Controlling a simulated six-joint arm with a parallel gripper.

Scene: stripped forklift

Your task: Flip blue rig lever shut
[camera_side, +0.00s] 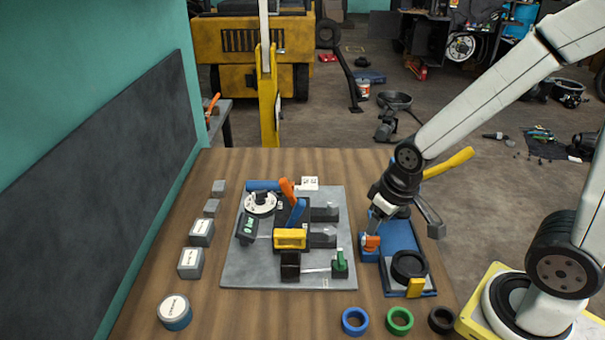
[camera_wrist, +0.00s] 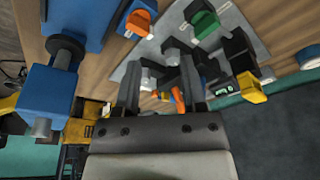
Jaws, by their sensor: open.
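In the side view the blue lever (camera_side: 297,211) stands tilted up on the grey rig plate (camera_side: 240,272), close beside an orange lever (camera_side: 287,189). In the wrist view my gripper (camera_wrist: 160,78) is open, with two dark fingers and nothing held. An orange lever (camera_wrist: 178,100) shows between the fingers, partly hidden; I cannot clearly make out the blue lever there.
The rig also carries a yellow block (camera_side: 290,239), a white dial (camera_side: 260,203) and a green-handled part (camera_side: 340,262). The blue tray (camera_side: 398,236) holds a black ring and an orange part. Loose rings lie in front, including a blue ring (camera_side: 355,321). Grey blocks line the left.

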